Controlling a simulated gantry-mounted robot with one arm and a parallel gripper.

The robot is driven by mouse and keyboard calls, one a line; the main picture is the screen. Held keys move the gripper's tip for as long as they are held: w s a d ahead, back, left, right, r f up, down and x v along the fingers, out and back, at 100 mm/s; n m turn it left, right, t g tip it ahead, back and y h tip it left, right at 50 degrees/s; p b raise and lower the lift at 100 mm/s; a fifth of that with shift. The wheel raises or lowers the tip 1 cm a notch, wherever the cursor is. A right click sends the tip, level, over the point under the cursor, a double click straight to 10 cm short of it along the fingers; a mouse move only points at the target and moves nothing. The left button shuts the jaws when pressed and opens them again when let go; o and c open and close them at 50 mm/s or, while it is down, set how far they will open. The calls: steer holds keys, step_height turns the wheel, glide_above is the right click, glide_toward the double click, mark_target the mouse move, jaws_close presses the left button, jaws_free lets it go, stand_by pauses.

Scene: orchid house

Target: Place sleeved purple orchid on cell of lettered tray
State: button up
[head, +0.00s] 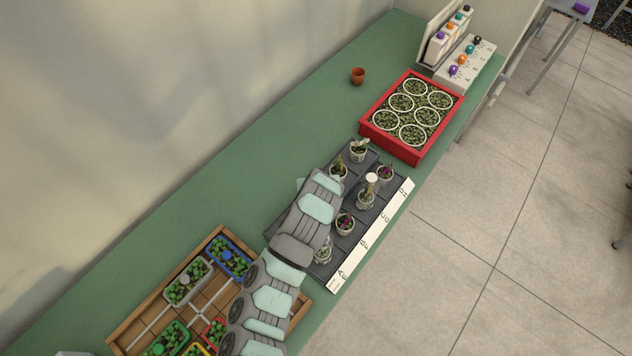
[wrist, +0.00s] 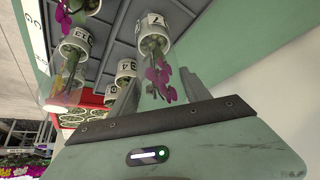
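The dark grey lettered tray (head: 333,268) lies on the green bench with a white lettered strip along its front edge. Several sleeved orchids in white pots stand on it, some with purple flowers, such as this one (head: 345,224). In the wrist view, a purple orchid (wrist: 160,78) in a clear sleeve and a white pot marked 7 (wrist: 153,32) is between the fingers of my gripper (wrist: 160,78). The fingers stand apart on either side of the sleeve, and the pot is beyond their tips. In the head view my arm hides the gripper and part of the tray.
A red crate (head: 375,139) with round white-rimmed wells stands beyond the tray. A wooden crate (head: 140,318) with small colored planters is at the lower left. A terracotta pot (head: 357,76) and a stand with colored knobs (head: 467,70) are farther back. The bench's wall side is mostly clear.

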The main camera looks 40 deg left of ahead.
steer(key=o, duration=0.4)
steer(key=shift+o, duration=0.2)
steer(key=shift+r, duration=0.25)
steer(key=b+v, duration=0.1)
steer(key=v, duration=1.1)
steer(key=shift+f, duration=0.1)
